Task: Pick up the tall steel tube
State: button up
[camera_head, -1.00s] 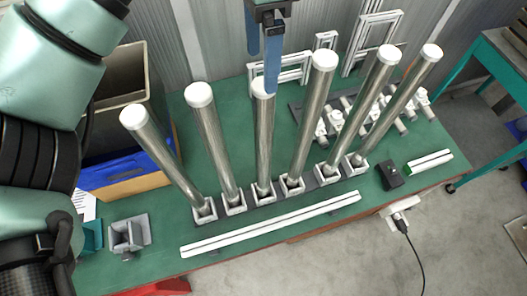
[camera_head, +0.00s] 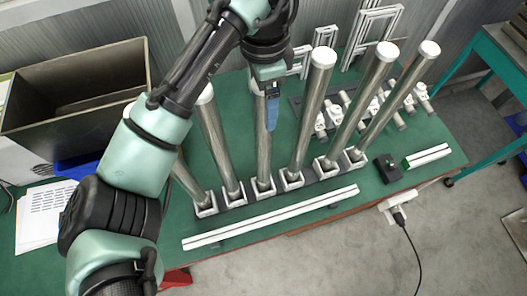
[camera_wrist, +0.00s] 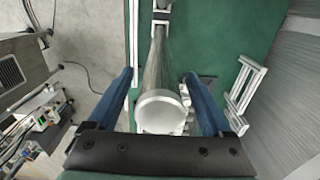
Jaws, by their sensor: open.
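Several tall steel tubes with white caps stand in a row, each in a square grey socket on the green table. My gripper (camera_head: 268,112) is at the third tube from the left (camera_head: 263,155), covering its upper part in the head view. In the wrist view my gripper (camera_wrist: 158,76) is open, with one blue finger on each side of that tube (camera_wrist: 158,60). Its round white cap (camera_wrist: 160,112) lies between the fingers, close to the palm. Contact with the fingers cannot be told. My arm hides much of the leftmost tube (camera_head: 190,183).
Other tubes (camera_head: 310,115) stand close on the right, others on the left. A long white bar (camera_head: 270,217) lies in front of the row. White clamps, aluminium frames (camera_head: 375,33) and a dark bin (camera_head: 75,85) are around. A black box (camera_head: 388,168) sits at the right.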

jog(key=shift+f, duration=0.6)
grip_shut()
jog(key=shift+r, duration=0.1)
dwell(0.9)
